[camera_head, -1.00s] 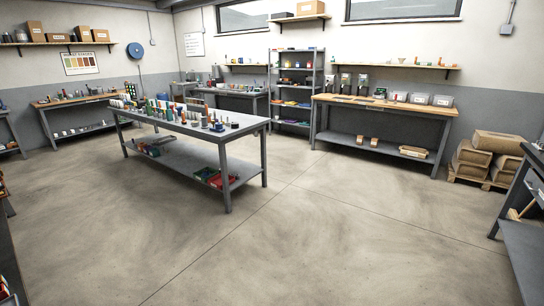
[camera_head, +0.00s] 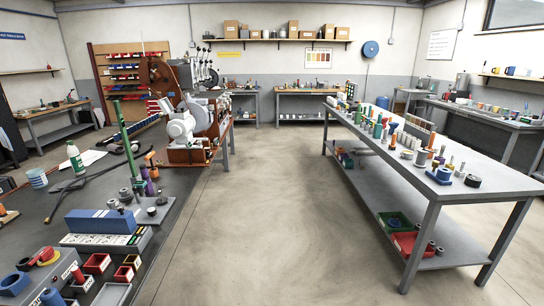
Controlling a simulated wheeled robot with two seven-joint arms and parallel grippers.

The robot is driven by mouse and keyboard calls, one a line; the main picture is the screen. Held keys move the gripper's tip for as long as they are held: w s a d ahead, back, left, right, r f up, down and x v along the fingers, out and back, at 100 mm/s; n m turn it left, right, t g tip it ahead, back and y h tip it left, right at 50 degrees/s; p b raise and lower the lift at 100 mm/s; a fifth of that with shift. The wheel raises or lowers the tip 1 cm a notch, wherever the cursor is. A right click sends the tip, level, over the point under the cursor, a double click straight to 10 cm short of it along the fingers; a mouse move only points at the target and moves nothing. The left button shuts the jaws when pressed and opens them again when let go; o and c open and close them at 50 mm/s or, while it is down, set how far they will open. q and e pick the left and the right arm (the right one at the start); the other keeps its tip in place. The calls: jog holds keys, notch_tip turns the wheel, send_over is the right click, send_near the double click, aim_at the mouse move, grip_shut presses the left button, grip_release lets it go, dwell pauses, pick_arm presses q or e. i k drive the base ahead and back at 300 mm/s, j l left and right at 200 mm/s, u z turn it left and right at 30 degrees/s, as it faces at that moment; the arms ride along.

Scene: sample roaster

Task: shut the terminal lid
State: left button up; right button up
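No terminal lid can be made out for certain in the head view. A machine with a brown wheel-like part (camera_head: 157,76) and a pale grey motor-like body (camera_head: 182,128) stands at the far end of the left bench, left of centre. Whether a terminal box or lid is on it is too small to tell. Neither of my grippers is in view.
The dark left bench (camera_head: 100,205) holds a blue block (camera_head: 100,222), small red bins (camera_head: 97,264), a white bottle (camera_head: 75,158) and a green post (camera_head: 123,128). A long grey table (camera_head: 455,205) stands right. A clear floor aisle (camera_head: 265,205) lies between them.

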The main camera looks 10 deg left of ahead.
aim_at(167, 107)
jog(key=i+j+u, duration=0.1)
jog(key=i+u, duration=0.2)
jog(key=i, duration=0.55)
jog(key=i+l+u, duration=0.15)
jog(key=i+u, duration=0.2)
jog(key=i, duration=0.5)
